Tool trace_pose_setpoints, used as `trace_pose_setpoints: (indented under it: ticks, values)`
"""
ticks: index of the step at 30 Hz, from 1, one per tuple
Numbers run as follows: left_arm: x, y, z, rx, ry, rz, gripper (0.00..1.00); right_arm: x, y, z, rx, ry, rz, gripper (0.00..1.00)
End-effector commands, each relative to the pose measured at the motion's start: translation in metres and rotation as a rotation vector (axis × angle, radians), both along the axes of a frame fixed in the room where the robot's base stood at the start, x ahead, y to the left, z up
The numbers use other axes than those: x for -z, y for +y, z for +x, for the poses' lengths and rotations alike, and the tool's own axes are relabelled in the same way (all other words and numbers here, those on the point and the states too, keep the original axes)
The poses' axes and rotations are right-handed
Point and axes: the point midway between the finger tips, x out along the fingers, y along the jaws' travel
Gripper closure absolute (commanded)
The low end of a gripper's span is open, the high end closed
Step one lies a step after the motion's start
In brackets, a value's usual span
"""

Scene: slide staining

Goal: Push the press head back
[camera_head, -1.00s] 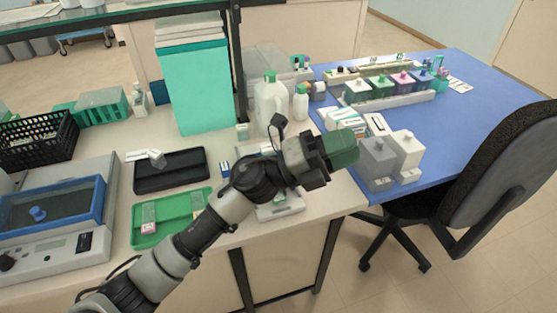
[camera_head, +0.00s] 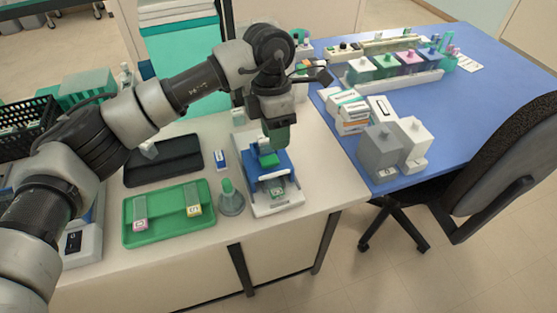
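The press (camera_head: 262,207) stands on the bench near its front right edge, with a white base and a blue upper part. The blue press head (camera_head: 283,165) carries a green block (camera_head: 268,160) on top. A small green-marked piece (camera_head: 277,193) shows on the base in front of the head. My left gripper (camera_head: 281,147) points down just above and behind the press head. Its green fingertips look closed together, with nothing seen between them. I cannot tell whether they touch the head. My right gripper is not in view.
A green tray (camera_head: 169,225) with slides lies to the left, with a black tray (camera_head: 163,174) behind it. A grey cone-shaped stand (camera_head: 230,202) sits close beside the press. Grey and white dispensers (camera_head: 380,150) stand to the right on the blue table.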

Motion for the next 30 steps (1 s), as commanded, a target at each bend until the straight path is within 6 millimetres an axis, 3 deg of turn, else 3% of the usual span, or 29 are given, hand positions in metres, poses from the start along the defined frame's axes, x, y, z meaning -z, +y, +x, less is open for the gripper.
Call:
trace_pose_setpoints:
  ticks: [6,12,25,30]
  values:
    - [0.041,-0.003,-0.01,0.0,0.007,-0.001,0.64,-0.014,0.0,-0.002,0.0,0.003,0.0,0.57]
    - [0.069,-0.005,-0.015,0.0,0.004,-0.003,0.64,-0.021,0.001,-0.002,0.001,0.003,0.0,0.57]
    - [0.082,-0.006,-0.017,0.0,0.002,-0.004,0.64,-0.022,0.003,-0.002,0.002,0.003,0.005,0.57]
    - [0.081,-0.006,-0.017,0.0,0.001,-0.005,0.89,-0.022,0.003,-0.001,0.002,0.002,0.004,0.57]
